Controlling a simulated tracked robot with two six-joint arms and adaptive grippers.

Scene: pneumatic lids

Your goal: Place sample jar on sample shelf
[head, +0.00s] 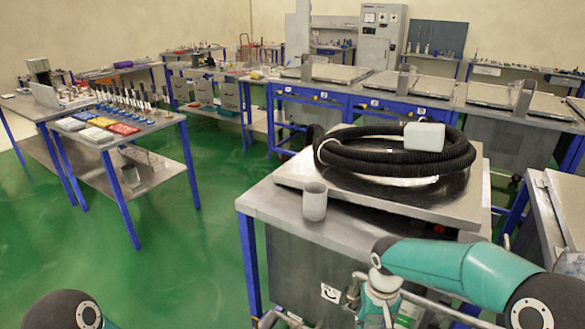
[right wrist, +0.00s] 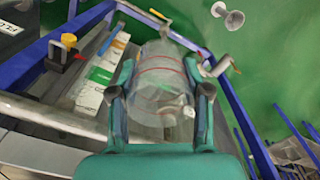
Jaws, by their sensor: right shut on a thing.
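In the right wrist view, a clear see-through jar (right wrist: 160,62) with thin red lines around it sits between the fingers of my right gripper (right wrist: 159,88). The gripper is shut on it, one finger on each side. Below the jar in that view are a blue-framed bench and a grey surface with flat boxes. I cannot tell whether this is the sample shelf. In the head view my right arm comes in from the lower right and its wrist is low, in front of the near bench; I cannot make out the jar there. My left gripper is not in view.
The near bench (head: 262,205) carries a coiled black hose (head: 455,157), a white box (head: 424,136) and a grey cup (head: 314,201) at its front edge. A table (head: 150,128) with trays and bottles stands at left. Green floor (head: 205,235) between them is clear.

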